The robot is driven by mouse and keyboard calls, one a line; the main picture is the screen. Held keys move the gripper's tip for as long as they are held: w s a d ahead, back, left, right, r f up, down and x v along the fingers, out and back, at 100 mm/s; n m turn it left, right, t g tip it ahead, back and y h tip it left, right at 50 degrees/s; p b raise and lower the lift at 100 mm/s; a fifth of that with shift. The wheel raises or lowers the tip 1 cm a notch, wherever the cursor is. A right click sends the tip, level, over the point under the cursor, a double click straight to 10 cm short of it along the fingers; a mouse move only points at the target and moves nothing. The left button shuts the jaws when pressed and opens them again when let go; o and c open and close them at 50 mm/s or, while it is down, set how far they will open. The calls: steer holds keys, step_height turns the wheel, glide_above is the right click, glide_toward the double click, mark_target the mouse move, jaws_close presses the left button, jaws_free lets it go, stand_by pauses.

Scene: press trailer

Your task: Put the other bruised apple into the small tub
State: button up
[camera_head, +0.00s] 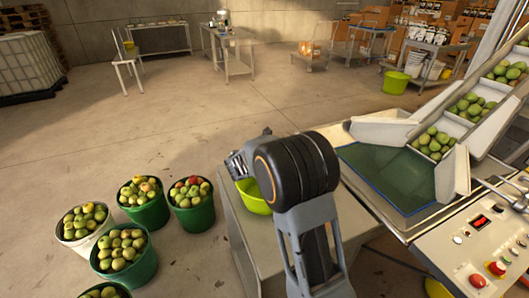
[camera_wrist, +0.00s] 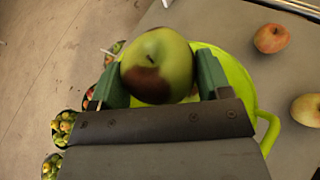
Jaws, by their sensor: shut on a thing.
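In the wrist view a green apple with a large brown bruise (camera_wrist: 158,66) sits between the two green fingers of my gripper (camera_wrist: 158,80). The gripper is shut on it. The small yellow-green tub (camera_wrist: 238,76) shows behind and below the apple, with its handle at the right; the gripper and apple hide much of it, and its inside is hidden. In the head view the tub (camera_head: 254,203) stands on the grey table (camera_head: 247,240), partly behind my arm. My gripper (camera_head: 240,168) is partly seen there above the tub's left side, and the apple is hidden.
A reddish apple (camera_wrist: 271,38) and a pale yellow apple (camera_wrist: 308,108) lie on the table right of the tub. Several buckets of apples, such as a green one (camera_head: 190,214), stand on the floor at left. The press trailer's tray (camera_head: 395,180) is at right.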

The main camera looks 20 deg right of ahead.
steer(key=shift+f+b, duration=1.1)
steer(key=shift+f, duration=0.9)
steer(key=o, duration=1.1)
steer(key=shift+s, duration=0.1)
steer(key=v, duration=1.3)
steer(key=shift+s+a+r, duration=0.1)
steer(key=shift+a+r, duration=0.1)
steer(key=shift+a, duration=0.1)
